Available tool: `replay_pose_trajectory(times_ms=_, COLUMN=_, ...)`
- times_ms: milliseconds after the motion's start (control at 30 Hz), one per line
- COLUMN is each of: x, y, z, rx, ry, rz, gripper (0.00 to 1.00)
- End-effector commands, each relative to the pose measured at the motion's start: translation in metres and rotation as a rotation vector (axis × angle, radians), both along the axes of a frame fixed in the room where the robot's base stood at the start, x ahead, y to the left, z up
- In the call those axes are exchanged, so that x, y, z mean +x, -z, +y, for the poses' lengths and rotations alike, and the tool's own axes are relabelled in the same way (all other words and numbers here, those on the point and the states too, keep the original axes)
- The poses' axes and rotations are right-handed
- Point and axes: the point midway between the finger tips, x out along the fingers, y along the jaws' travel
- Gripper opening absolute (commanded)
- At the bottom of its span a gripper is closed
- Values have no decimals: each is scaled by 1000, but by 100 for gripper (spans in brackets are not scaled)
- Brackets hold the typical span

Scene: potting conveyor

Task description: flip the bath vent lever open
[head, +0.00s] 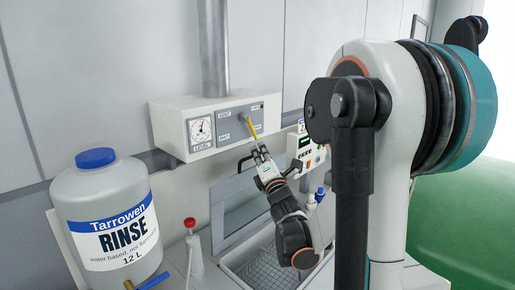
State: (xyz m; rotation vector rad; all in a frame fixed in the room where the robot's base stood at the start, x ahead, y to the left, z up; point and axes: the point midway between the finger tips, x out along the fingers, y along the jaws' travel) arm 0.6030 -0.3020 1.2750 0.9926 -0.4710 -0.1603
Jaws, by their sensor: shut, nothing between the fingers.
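The vent lever (252,127) is a thin yellow bar on the grey front panel of a white wall box (175,138). It slants from upper left to lower right. Small labels, one reading VENT, are beside it on the panel. My gripper (257,154) is just below the lever, with its dark fingers pointing up toward the box. It is shut and empty. I cannot tell whether a fingertip touches the lever's lower end.
A round level gauge (200,130) is left on the same box, under a vertical pipe (213,45). A control unit (305,150) is to the right. A large rinse jug (105,190) and a red-capped bottle (194,250) stand left of a basin with a wire basket (268,268).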

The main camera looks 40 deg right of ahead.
Motion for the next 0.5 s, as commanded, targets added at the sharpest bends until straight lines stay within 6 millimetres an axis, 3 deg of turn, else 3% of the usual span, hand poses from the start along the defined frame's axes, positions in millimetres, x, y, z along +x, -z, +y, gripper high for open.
replay_pose_trajectory(times_ms=233, x=-48, y=11, z=19, rx=-1, ry=1, rz=0, gripper=0)
replay_pose_trajectory(times_ms=500, x=-74, y=19, z=31, rx=1, ry=0, rz=0, gripper=0)
